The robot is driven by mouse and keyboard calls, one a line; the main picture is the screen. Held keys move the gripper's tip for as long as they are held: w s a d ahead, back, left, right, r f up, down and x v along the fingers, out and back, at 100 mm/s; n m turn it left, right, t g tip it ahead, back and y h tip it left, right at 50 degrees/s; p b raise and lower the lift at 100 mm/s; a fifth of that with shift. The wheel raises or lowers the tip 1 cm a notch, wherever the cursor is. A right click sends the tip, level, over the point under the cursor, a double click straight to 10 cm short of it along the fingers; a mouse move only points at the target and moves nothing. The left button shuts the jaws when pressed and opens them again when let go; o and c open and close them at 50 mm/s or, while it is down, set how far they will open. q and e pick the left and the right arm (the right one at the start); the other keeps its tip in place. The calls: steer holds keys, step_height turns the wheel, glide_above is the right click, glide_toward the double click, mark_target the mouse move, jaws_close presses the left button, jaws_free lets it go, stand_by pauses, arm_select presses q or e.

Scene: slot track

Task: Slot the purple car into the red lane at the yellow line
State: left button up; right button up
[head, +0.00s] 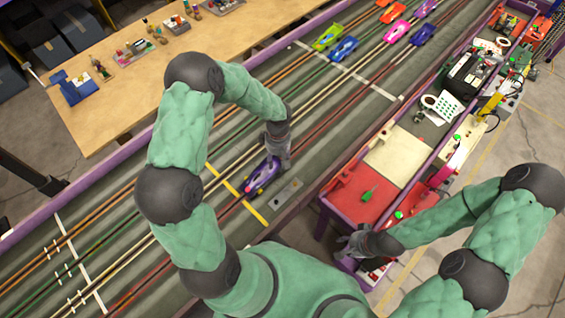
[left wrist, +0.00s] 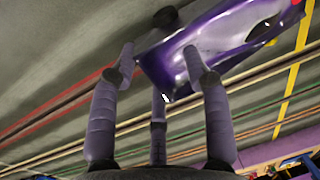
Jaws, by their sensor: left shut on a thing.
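The purple car (head: 262,176) is in my left gripper (head: 276,152), whose fingers close around its body. In the left wrist view the car (left wrist: 225,40) fills the upper right, beyond the fingertips (left wrist: 163,75). In the head view its front end is beside the yellow line (head: 257,213), which crosses the track; the yellow line also shows in the left wrist view (left wrist: 292,85). The red lane (head: 140,287) runs under or close by the car. I cannot tell whether the car touches the track. My right gripper (head: 350,243) is away from the track; its fingers are unclear.
Several other cars, among them a green one (head: 327,37) and a blue one (head: 343,49), stand farther up the track. A grey plate (head: 287,193) lies right of the held car. A red-and-cream workbench (head: 398,158) is at right, a wooden table (head: 120,100) at upper left.

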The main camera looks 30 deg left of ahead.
arm_select(q)
steer(key=shift+s+a+f+b, duration=0.1)
steer(key=shift+s+f+b, duration=0.2)
steer(key=shift+f+b, duration=0.4)
arm_select(e)
steer(key=shift+s+d+f, duration=0.1)
steer(key=shift+d+f, duration=0.05)
steer(key=shift+f, duration=0.4)
steer(key=shift+s+d+f, duration=0.1)
steer(key=shift+f, duration=0.45)
arm_select(q)
steer(key=o, duration=1.3)
steer(key=shift+f, duration=0.2)
steer(key=shift+o, duration=0.2)
steer(key=shift+r, duration=0.2)
steer(key=r, duration=0.2)
steer(key=s+r, duration=0.1)
steer(key=r, duration=0.4)
steer(key=shift+s+d+r, duration=0.15)
steer(key=shift+s+d, duration=0.2)
steer(key=shift+s+d+r+n, duration=0.1)
steer(key=shift+s+r+n, duration=0.15)
steer(key=shift+r, duration=0.35)
arm_select(e)
steer(key=shift+s+a, duration=0.1)
steer(key=shift+a, duration=1.05)
